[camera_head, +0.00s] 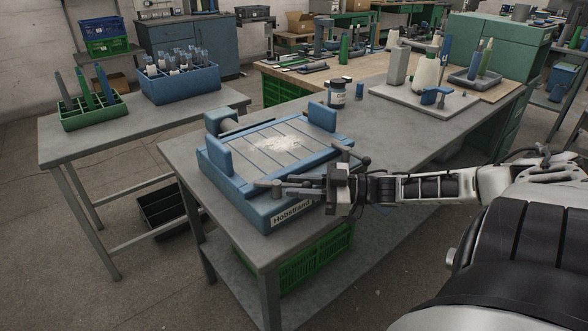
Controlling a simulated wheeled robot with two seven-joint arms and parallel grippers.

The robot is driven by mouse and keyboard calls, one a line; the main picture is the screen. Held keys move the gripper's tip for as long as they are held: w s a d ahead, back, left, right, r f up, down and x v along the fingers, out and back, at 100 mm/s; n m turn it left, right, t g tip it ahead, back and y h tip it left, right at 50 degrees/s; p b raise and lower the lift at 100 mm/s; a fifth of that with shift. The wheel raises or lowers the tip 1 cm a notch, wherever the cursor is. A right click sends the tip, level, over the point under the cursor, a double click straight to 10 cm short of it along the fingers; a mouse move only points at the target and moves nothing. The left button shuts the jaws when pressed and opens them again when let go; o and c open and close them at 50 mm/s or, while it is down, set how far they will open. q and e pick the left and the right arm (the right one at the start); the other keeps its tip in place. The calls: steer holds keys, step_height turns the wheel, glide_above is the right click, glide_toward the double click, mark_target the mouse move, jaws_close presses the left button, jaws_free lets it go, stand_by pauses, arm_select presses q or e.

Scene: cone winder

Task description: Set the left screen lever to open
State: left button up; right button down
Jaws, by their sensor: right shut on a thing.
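A blue machine (236,203) with a name plate on its front stands on the grey table. Its slatted top screen (258,150) has a white patch on it. My right gripper (284,188) reaches in from the right over the machine's front edge. Its fingers are shut on the left screen lever (266,184), at the front left of the screen. The fingers partly hide the lever, so its exact setting is hard to tell. A second lever with a dark round knob (365,160) shows at the machine's right side. My left gripper is not in view.
A dark jar (338,95) stands behind the machine. A pale board (408,98) with a white cone and bottle lies farther back. Blue (178,86) and green (94,112) racks stand on the left table. Grey tabletop right of the machine is mostly free.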

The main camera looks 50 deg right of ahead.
steer(key=shift+d, duration=0.1)
stand_by(0.3)
steer(key=c, duration=1.2)
jaws_free()
steer(key=shift+c, duration=0.2)
steer(key=shift+s, duration=0.1)
steer(key=p+v, duration=0.3)
steer(key=v, duration=1.2)
steer(key=shift+s+d+p, duration=0.25)
steer(key=shift+d+p, duration=0.05)
steer(key=shift+p, duration=0.1)
